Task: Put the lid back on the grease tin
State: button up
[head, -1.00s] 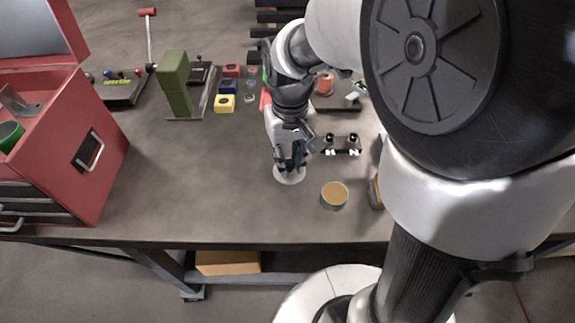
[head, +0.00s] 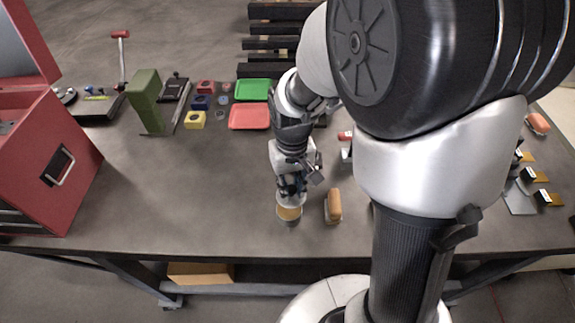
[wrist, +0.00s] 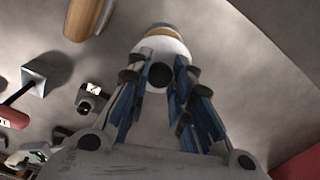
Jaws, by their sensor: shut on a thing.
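The grease tin (head: 289,213), with tan contents at its top, stands near the front edge of the bench in the head view. My gripper (head: 290,189) points down over it and is shut on the white lid (head: 291,201). In the wrist view the lid (wrist: 168,47) sits at my fingertips (wrist: 159,76), with a dark round knob between them. A tan edge of the tin (wrist: 160,28) shows just beyond the lid. The lid covers part of the tin's top; I cannot tell whether they touch.
A wooden-handled brush (head: 334,206) lies close to the right of the tin. The red toolbox (head: 60,160) stands at the left. Red (head: 249,117) and green (head: 252,90) trays lie further back. The bench left of the tin is clear.

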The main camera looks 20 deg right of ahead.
jog(key=shift+a+f+b, duration=0.3)
jog(key=shift+f+b, duration=0.4)
jog(key=shift+f, duration=0.25)
jog(key=shift+f+b, duration=1.75)
jog(key=shift+f, duration=0.5)
jog(key=shift+f, duration=0.1)
jog(key=o, duration=1)
jog(key=shift+c, duration=0.2)
jog(key=o, duration=0.5)
